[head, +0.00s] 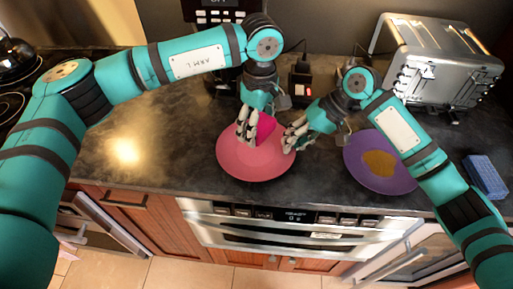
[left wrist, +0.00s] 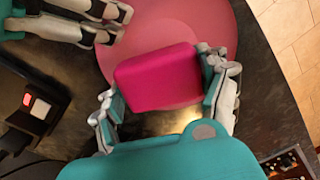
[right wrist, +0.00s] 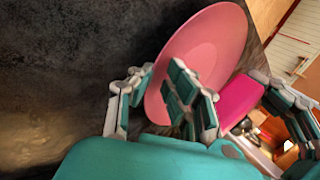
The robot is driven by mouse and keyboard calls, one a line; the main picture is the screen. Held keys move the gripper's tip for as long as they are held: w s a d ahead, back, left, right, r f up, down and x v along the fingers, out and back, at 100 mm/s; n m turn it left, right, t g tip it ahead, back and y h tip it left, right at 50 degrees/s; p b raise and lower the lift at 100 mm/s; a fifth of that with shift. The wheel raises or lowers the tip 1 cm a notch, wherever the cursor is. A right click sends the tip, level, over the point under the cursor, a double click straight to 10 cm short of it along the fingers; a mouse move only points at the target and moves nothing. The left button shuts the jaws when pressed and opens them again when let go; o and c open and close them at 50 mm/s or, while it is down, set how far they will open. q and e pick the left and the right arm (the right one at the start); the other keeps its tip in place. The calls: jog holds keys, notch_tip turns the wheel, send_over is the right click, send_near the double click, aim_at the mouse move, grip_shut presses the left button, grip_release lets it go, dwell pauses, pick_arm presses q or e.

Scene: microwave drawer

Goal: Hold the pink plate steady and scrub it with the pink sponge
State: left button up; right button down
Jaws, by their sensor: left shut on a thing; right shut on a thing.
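The pink plate (head: 252,166) is at the middle of the dark counter, near its front edge. My right gripper (head: 290,140) is shut on the plate's right rim. In the right wrist view the plate (right wrist: 212,42) has its rim between the fingers. My left gripper (head: 245,133) is shut on the pink sponge (head: 266,127) over the back part of the plate. In the left wrist view the sponge (left wrist: 156,77) sits between both fingers. The fingers and sponge hide part of the plate, and I cannot tell whether the sponge touches it.
A purple plate (head: 367,181) with a tan, flat food item (head: 379,163) lies to the right. A blue sponge-like block (head: 485,176) is at the far right. A silver toaster (head: 440,65) stands at the back right. The counter (head: 160,175) left of the pink plate is clear.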

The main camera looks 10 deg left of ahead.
pick_arm(q)
jog(key=shift+r, duration=0.2)
pick_arm(e)
jog(key=shift+f, duration=0.1)
pick_arm(q)
jog(key=shift+a, duration=4.5)
pick_arm(e)
jog(key=c, duration=1.3)
grip_release()
jog(key=shift+o, duration=0.2)
jog(key=v, duration=1.2)
